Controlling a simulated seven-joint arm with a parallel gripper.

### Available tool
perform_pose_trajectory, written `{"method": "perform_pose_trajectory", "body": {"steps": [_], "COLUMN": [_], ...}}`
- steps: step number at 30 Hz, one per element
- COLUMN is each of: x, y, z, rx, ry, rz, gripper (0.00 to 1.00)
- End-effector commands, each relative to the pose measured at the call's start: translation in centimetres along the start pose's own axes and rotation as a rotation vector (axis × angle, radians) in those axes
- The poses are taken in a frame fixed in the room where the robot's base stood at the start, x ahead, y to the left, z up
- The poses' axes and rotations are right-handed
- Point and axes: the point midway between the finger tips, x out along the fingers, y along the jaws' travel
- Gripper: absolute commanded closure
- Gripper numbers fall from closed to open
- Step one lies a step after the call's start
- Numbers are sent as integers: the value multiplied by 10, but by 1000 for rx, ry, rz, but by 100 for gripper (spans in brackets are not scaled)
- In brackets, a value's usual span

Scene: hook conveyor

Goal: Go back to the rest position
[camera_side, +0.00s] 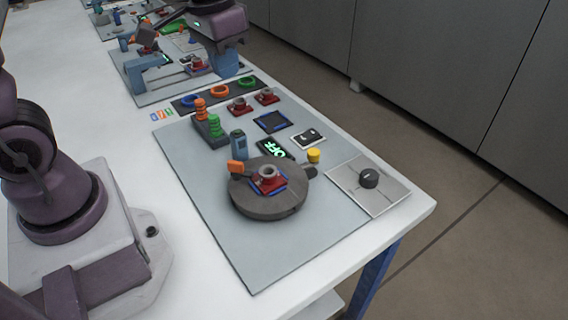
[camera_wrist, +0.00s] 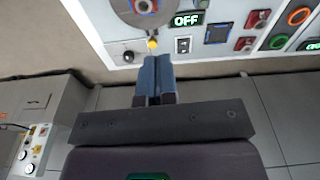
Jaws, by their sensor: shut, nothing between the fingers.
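My gripper shows in the wrist view (camera_wrist: 157,62) with its two blue fingers shut against each other and nothing between them. In the side view, my gripper (camera_side: 229,68) hangs at the top, high and clear of the board. The turntable is partly cut off at the top of the wrist view (camera_wrist: 130,14).
A yellow button (camera_side: 313,155), a lit OFF display (camera_side: 273,149) and a black knob (camera_side: 369,178) stand near the turntable. Another similar station fills the table's far end. Floor lies right.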

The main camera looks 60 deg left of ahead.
Motion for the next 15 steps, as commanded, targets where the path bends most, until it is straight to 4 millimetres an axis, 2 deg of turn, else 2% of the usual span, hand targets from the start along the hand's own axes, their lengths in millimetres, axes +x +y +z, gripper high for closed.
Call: {"method": "perform_pose_trajectory", "body": {"steps": [1, 3, 9, 15], "x": [-13, -25, -48, -68], "y": [3, 6, 12, 15], "z": [16, 37, 84, 99], "rx": [7, 14, 39, 57], "ry": [38, 81, 217, 341], "rz": [1, 2, 8, 14], "gripper": [100, 100, 100, 100]}}
